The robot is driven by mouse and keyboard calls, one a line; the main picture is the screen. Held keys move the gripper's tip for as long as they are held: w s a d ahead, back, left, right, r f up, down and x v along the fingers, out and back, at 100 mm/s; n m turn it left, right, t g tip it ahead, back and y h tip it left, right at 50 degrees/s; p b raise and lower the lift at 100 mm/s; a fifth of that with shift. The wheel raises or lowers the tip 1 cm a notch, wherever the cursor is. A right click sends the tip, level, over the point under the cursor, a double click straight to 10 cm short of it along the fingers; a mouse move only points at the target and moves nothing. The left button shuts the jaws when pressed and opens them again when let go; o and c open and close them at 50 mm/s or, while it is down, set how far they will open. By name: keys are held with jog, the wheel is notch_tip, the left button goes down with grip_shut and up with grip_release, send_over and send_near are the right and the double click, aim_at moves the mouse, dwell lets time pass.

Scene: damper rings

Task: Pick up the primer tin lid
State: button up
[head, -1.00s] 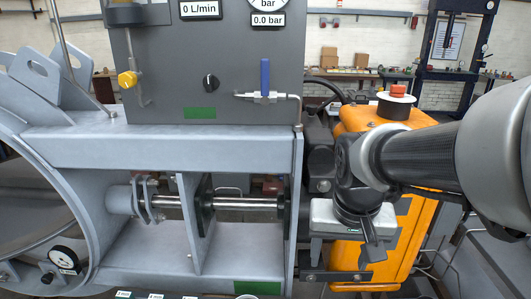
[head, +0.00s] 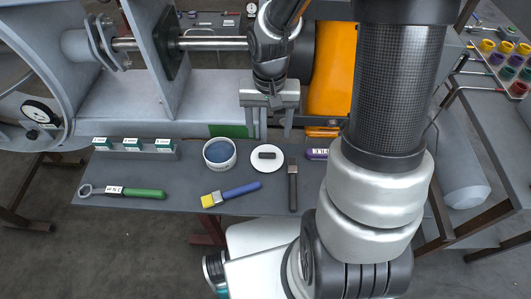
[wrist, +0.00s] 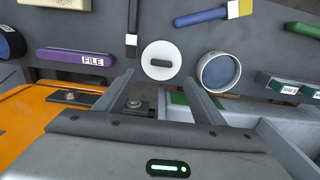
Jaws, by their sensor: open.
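The primer tin lid (head: 274,165) is a round white disc with a dark bar-shaped handle, lying flat on the grey bench shelf. It also shows in the wrist view (wrist: 153,74), beyond the space between my fingertips. The open white tin (head: 218,153) with blue contents stands just left of the lid in the head view. My gripper (head: 272,132) is open and empty, above the shelf's far edge and apart from the lid. In the wrist view my two fingers (wrist: 160,80) are spread wide.
A dark-handled tool (head: 293,190), a blue brush (head: 235,193) and a purple file (head: 317,154) lie around the lid. A green-handled tool (head: 140,193) and small labelled boxes (head: 131,144) are at left. The grey machine frame (head: 200,95) rises behind the shelf.

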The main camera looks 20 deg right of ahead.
aim_at(267, 152)
jog(key=f, duration=0.3)
jog(key=f+b, duration=0.1)
jog(key=f, duration=0.6)
jog(key=shift+w+a+f, duration=0.15)
jog(key=shift+w+f, duration=0.1)
jog(key=shift+f, duration=0.1)
jog(key=c, duration=1.1)
